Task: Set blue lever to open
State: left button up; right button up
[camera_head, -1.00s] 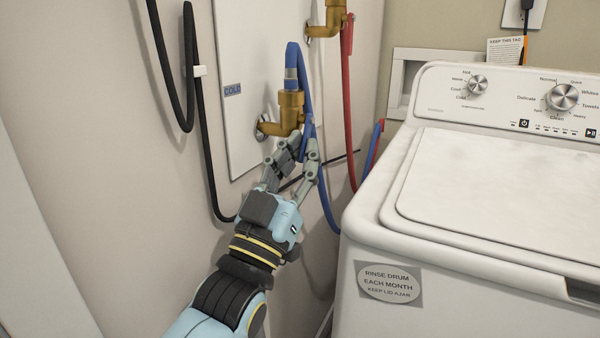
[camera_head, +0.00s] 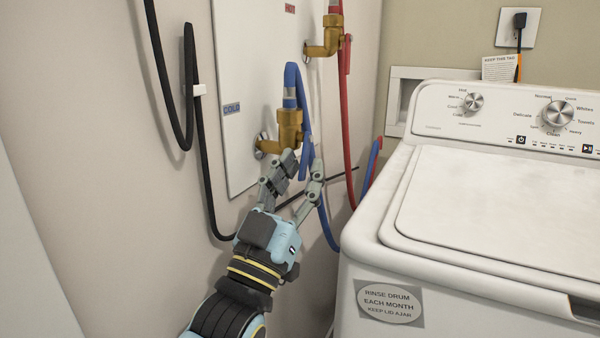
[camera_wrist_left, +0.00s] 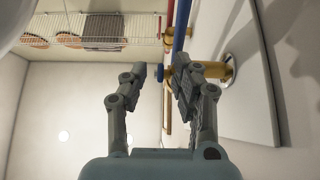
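The blue lever (camera_head: 304,168) hangs downward at the right side of the brass cold-water valve (camera_head: 289,125), under the COLD label's level. My left gripper (camera_head: 302,162) is just below the valve, its fingers spread on either side of the lever. In the left wrist view my left gripper (camera_wrist_left: 160,70) is open, with a small blue end, likely the lever (camera_wrist_left: 160,73), between its fingertips. I cannot tell whether a finger touches it. The lever's upper part is hard to separate from the blue hose (camera_head: 306,100). My right gripper is not in view.
The blue hose loops from the valve and down behind my fingers. A red hose (camera_head: 347,130) hangs from the hot valve (camera_head: 330,38) to the right. The white washer (camera_head: 400,240) stands close on the right. A black cable (camera_head: 201,140) hangs on the left wall.

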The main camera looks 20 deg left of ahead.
pick_arm(q)
jog(key=v, duration=0.8)
